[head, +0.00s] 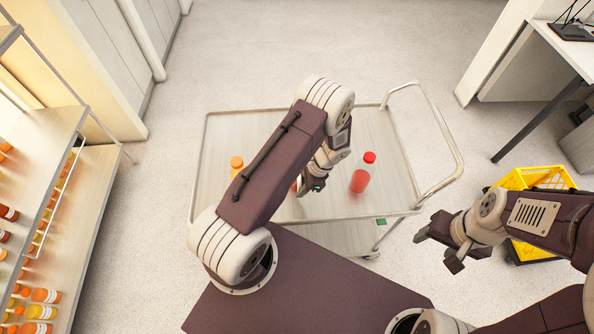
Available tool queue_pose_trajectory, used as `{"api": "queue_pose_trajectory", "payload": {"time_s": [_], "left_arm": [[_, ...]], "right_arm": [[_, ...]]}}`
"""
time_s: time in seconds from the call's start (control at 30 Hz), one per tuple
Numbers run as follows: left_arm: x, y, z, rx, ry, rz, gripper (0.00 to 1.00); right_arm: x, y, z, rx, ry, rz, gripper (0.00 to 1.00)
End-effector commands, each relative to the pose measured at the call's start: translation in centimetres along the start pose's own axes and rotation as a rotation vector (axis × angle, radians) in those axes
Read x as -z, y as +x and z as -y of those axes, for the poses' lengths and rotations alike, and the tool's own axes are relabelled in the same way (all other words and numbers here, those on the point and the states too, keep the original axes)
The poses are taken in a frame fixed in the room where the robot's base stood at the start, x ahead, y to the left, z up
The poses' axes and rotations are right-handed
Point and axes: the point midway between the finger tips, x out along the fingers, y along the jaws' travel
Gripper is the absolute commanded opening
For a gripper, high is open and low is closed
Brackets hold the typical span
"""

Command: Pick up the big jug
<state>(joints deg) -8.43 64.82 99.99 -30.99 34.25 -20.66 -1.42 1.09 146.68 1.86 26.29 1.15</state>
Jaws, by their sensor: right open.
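An orange-capped container (236,166) stands on the cart's left side, mostly hidden by my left arm. A small red patch (294,187) shows beside the arm; the rest of it is hidden. I cannot tell which of these is the big jug. My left gripper (312,187) hangs over the cart between the containers; its fingers are small and partly covered, so its opening is unclear. My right gripper (438,242) is open and empty, right of the cart.
The grey cart (225,130) has a raised rim and a metal handle (440,125) at its right. A yellow crate (530,180) stands on the floor under my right arm. Shelves (85,190) with several bottles stand at the left. A desk (560,50) is at the upper right.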

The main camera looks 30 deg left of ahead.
Motion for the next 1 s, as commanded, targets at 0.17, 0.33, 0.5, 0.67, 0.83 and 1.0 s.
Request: {"api": "queue_pose_trajectory", "payload": {"time_s": [0.17, 0.33, 0.5, 0.67, 0.83, 1.0], "left_arm": [[0.01, -0.02, 0.0, 0.0, 0.0, 0.0, 0.0], [0.0, -0.02, -0.03, 0.0, 0.001, 0.001, 0.0], [-0.02, 0.01, -0.07, -0.002, 0.001, 0.002, 0.0], [-0.03, 0.03, -0.1, -0.002, 0.002, 0.002, 0.0], [-0.04, 0.05, -0.13, -0.003, 0.002, 0.003, 0.0], [-0.05, 0.06, -0.14, -0.003, 0.002, 0.003, 0.0]], "right_arm": [[-0.01, 0.03, 0.0, 0.0, 0.0, 0.0, 0.6], [-0.01, 0.03, 0.0, 0.0, 0.0, 0.0, 0.6], [-0.01, 0.04, 0.0, 0.0, 0.0, 0.0, 0.6], [-0.01, 0.04, 0.0, 0.0, 0.0, 0.0, 0.6], [-0.01, 0.05, 0.0, 0.0, 0.0, 0.0, 0.6], [0.0, 0.05, 0.0, 0.0, 0.0, 0.0, 0.6]]}}
